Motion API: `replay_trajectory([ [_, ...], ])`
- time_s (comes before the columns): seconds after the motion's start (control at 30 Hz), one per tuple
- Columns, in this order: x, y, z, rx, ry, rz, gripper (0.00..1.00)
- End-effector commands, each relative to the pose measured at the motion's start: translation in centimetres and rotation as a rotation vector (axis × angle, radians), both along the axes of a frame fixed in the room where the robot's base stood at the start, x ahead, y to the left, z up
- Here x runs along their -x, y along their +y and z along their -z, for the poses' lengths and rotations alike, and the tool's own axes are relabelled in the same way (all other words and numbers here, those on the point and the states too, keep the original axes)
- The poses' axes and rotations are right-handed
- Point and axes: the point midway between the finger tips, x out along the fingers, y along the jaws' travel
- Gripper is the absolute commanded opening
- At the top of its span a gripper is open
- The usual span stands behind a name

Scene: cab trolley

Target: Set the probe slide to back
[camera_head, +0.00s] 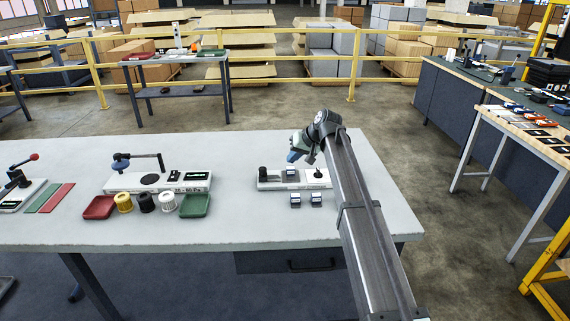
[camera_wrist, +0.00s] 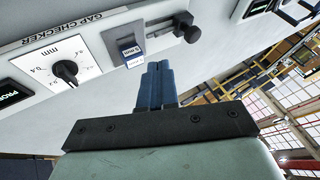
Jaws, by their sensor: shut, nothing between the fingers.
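The gap checker (camera_head: 272,185) is a pale device on the white table, and its lettering shows upside down in the wrist view (camera_wrist: 62,35). What looks like the probe slide is a dark part with a round black knob (camera_wrist: 191,33) on a grey strip; in the head view a dark upright piece (camera_head: 263,173) stands at the device's left end. Contact cannot be told.
A black dial knob (camera_wrist: 66,70) on a white mm scale and a dark display (camera_wrist: 12,93) are on the checker. Two small blocks (camera_head: 295,200) (camera_head: 316,200) lie in front of it. Another instrument (camera_head: 157,182), spools and trays stand to the left. The table between is clear.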

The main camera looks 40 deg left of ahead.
Motion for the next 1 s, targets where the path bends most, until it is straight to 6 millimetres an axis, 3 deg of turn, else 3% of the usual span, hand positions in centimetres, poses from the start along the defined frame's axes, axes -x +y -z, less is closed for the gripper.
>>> replay_trajectory([
  [0.3,-0.2,-1.8,-2.4,-0.001,0.0,0.001,0.0],
  [1.0,-0.5,-2.1,-2.3,0.0,-0.007,0.004,0.0],
])
